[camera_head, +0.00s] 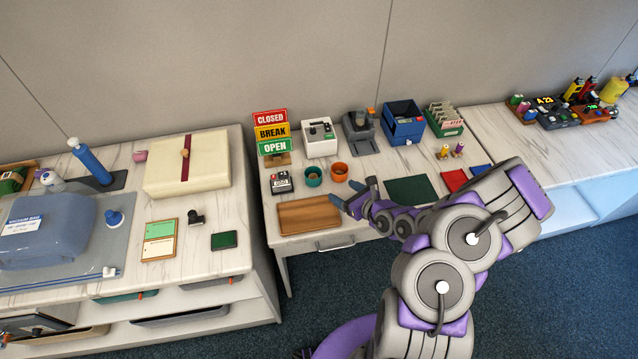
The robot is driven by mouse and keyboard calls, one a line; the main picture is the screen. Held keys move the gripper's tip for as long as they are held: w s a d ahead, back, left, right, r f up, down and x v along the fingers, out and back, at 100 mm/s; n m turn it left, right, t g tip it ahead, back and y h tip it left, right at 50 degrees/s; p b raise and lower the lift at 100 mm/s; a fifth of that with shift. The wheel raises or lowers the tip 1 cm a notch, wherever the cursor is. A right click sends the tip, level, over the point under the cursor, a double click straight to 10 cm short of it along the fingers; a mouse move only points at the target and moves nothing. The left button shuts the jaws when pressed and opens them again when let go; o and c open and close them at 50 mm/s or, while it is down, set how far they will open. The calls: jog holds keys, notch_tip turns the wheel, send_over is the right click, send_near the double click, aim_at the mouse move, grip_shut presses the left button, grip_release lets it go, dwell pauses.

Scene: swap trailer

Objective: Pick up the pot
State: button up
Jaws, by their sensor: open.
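Two small round pots stand side by side on the middle table: a teal pot (314,181) and an orange pot (340,176) to its right. Both look upright, with something brownish inside. I cannot tell which one the task means. My gripper (353,193) is open and empty, just to the front right of the orange pot. Its blue-grey fingers point towards the pots and look apart from them. A wooden tray (309,226) lies in front of the pots, close to my gripper's left finger.
A small grey device (282,182) stands left of the teal pot. Behind are stacked signs (271,132), a white box (320,137), a grey machine (360,131) and a blue bin (402,122). A green mat (411,190) lies right of my gripper. Another table with a vacuum bag (50,222) is on the left.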

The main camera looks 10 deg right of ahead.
jog(key=shift+w+a+f+b, duration=0.25)
jog(key=shift+w+a+f, duration=0.2)
jog(key=shift+w+a, duration=0.15)
jog(key=shift+w+a+f+b, duration=0.2)
jog(key=shift+w+a+f, duration=0.25)
jog(key=shift+a, duration=0.2)
jog(key=b, duration=0.2)
send_near(309, 171)
jog(key=shift+w+a+f, duration=0.4)
jog(key=shift+w+a, duration=0.05)
jog(key=shift+a, duration=0.2)
jog(key=shift+w+a, duration=0.1)
jog(key=shift+a, duration=0.1)
jog(key=w, duration=0.1)
jog(key=w+f+b, duration=0.1)
jog(key=w+b, duration=0.1)
jog(key=shift+w+a+f, duration=0.3)
jog(key=shift+w, duration=0.1)
jog(key=shift+w+a+f, duration=0.1)
jog(key=shift+w+a, duration=0.15)
jog(key=shift+w, duration=0.15)
jog(key=shift+a, duration=0.25)
jog(key=shift+d, duration=0.25)
jog(key=c, duration=0.7)
